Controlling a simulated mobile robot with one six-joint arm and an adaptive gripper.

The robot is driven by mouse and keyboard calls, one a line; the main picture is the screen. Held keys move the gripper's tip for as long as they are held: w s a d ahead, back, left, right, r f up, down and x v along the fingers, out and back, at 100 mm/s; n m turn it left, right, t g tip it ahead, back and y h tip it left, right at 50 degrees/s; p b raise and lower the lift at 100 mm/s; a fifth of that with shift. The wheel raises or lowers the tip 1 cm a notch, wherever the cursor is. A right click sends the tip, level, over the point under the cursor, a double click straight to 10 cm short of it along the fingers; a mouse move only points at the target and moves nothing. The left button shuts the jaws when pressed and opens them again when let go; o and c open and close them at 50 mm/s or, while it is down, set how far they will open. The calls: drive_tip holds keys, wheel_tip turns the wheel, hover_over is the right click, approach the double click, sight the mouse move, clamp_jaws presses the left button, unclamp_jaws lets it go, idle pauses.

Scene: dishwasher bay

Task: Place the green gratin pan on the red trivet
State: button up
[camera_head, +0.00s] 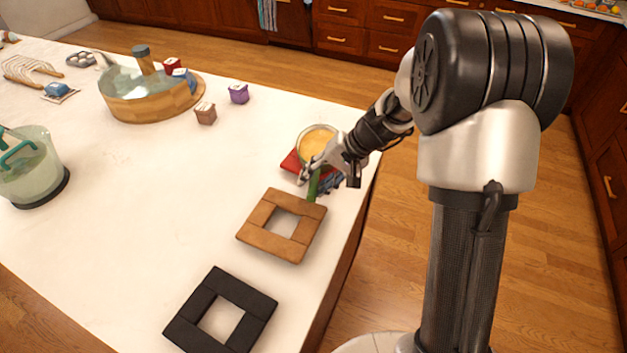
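The green gratin pan (318,140) has a round bowl with a pale rim and yellow-orange filling. Its green handle (313,188) points toward the near side. The pan is over or on the red trivet (291,162) near the counter's right edge. Only the trivet's left part shows, so I cannot tell whether they touch. My gripper (312,173) is at the handle, just on the near side of the bowl. Its fingers overlap the handle in the picture; whether they are closed on it is unclear.
A brown square trivet (257,239) and a black one (187,332) lie nearer. The middle counter is clear.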

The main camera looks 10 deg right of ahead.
drive_tip(key=p+v, duration=0.3)
drive_tip(key=v, duration=0.8)
drive_tip(key=s+a+r+n+h, duration=0.2)
drive_tip(key=s+a+r+h, duration=0.15)
drive_tip(key=s+r, duration=0.7)
drive_tip(key=s+d+n+t+h, duration=0.1)
drive_tip(key=s+n+t+h, duration=0.1)
drive_tip(key=s, duration=1.4)
drive_tip(key=shift+h, duration=0.45)
drive_tip(key=shift+r, duration=0.15)
drive_tip(key=shift+c, duration=0.5)
drive_tip(key=shift+d, duration=0.2)
